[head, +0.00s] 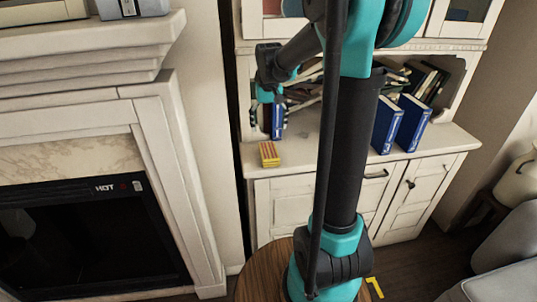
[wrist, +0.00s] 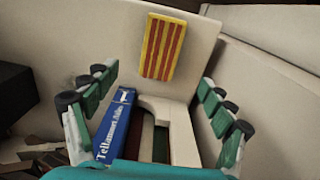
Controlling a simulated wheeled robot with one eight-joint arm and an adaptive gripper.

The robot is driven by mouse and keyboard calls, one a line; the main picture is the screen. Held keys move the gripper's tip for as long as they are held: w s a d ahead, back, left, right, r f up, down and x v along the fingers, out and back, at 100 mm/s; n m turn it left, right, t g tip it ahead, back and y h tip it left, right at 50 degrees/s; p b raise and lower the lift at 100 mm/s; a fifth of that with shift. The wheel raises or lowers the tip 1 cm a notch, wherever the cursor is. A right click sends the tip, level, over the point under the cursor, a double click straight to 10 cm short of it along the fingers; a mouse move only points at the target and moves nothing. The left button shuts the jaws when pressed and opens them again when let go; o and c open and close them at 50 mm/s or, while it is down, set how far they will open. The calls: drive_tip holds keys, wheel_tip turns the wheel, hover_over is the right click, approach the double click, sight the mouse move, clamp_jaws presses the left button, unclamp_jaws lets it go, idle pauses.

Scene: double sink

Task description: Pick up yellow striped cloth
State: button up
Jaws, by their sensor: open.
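The yellow striped cloth (head: 269,154) is a small folded block with red stripes. It lies on the white cabinet ledge near its left front corner. In the wrist view the cloth (wrist: 162,47) shows at the top centre, beyond the fingertips and apart from them. My gripper (head: 267,118) hangs over the left end of the ledge, behind and above the cloth in the head view. In the wrist view my gripper (wrist: 155,88) has its two teal fingers spread wide, with nothing held between them.
A blue book (wrist: 117,125) stands close by the left finger in the wrist view. Two blue books (head: 400,122) stand farther right on the ledge (head: 335,157), with more books behind. A fireplace (head: 90,190) is at left.

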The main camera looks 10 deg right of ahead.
sight(269, 150)
wheel_tip(269, 150, down, 12)
drive_tip(key=shift+r, duration=0.15)
drive_tip(key=c, duration=1.2)
drive_tip(key=shift+r, duration=0.15)
wheel_tip(269, 150, up, 20)
drive_tip(key=shift+f, duration=0.15)
idle(0.3)
